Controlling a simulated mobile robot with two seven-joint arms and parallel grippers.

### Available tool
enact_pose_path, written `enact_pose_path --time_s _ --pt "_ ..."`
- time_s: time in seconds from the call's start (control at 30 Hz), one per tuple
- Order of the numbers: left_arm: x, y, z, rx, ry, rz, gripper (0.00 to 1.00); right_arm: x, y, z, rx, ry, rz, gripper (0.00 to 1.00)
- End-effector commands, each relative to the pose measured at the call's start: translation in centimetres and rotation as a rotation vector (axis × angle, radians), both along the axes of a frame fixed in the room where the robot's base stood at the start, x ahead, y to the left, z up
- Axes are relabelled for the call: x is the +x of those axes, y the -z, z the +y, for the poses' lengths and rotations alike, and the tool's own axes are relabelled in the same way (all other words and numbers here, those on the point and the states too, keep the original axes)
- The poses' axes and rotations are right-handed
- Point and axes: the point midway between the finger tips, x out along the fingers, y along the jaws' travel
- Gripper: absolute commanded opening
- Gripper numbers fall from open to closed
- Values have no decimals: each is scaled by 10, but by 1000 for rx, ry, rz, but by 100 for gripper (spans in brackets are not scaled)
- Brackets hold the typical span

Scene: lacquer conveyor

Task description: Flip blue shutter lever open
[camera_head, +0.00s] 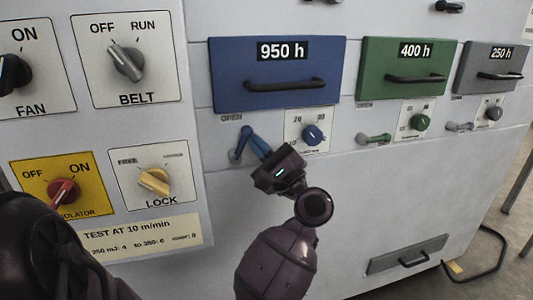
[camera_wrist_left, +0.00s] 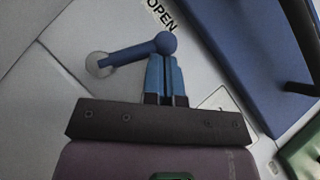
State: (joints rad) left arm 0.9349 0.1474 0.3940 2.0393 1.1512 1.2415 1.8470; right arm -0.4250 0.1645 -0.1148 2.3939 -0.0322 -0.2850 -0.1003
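The blue shutter lever (camera_head: 241,143) is on the grey panel below the blue 950 h drawer (camera_head: 278,105). Its arm slants steeply up from the pivot to its knob, just below the OPEN label. In the left wrist view the lever (camera_wrist_left: 133,52) runs from a round pivot at left to the knob at right. My left gripper (camera_head: 256,141) is right beside the lever. In the left wrist view its blue-tinted fingers (camera_wrist_left: 166,58) are close together and look shut, their tips at the knob's lower side. Whether they touch it is unclear. My right gripper is not in view.
A blue dial (camera_head: 312,134) sits close to the right of my gripper. The green lever (camera_head: 374,138) and grey lever (camera_head: 460,126) lie nearly level further right. The yellow LOCK knob (camera_head: 154,181) and red isolator knob (camera_head: 64,192) are to the left. Drawer handles protrude above.

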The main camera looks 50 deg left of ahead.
Motion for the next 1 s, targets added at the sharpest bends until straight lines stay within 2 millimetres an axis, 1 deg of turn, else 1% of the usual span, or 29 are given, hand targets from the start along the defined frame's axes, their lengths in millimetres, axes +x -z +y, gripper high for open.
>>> enact_pose_path --time_s 0.33,1.0 --pt "-7 -10 3 1 -2 0 0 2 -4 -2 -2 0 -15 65" --pt "-10 -13 4 3 -1 0 0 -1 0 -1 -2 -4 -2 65"
